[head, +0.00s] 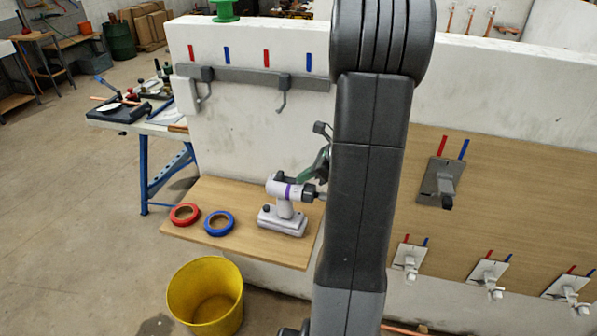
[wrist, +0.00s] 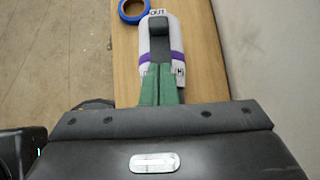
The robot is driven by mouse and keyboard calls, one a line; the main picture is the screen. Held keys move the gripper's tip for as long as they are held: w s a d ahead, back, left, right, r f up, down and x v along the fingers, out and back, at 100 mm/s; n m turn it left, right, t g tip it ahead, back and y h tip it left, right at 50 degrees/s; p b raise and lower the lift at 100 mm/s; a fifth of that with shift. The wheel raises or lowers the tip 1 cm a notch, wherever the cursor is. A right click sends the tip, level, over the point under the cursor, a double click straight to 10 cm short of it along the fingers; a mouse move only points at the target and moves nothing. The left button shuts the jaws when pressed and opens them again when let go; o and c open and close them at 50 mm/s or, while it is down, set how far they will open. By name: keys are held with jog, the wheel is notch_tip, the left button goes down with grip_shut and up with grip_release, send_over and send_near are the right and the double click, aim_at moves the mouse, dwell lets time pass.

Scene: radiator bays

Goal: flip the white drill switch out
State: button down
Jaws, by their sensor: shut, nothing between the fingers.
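The white drill (head: 283,212) with a purple band stands upright on a wooden shelf (head: 255,248). In the wrist view I see the drill's white body (wrist: 147,42) from above, with a dark grey switch (wrist: 158,26) on top. The switch's raised dark block lies at the end marked OUT; a flatter dark strip runs from it towards my fingers. The other label, by my fingers, is partly covered. My gripper (wrist: 160,68) has green fingers, shut together and empty, over the near part of the drill's top. Whether they touch it I cannot tell. In the head view my arm partly hides the gripper.
A red tape roll (head: 185,214) and a blue tape roll (head: 219,223) lie left of the drill. A yellow bucket (head: 205,295) stands below the shelf. A white wall rises behind, with a hook rail (head: 245,78). Several switch plates sit on the panel at right.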

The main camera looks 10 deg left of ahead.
jog(key=b+v, duration=0.1)
jog(key=v, duration=0.9)
jog(key=shift+a, duration=0.1)
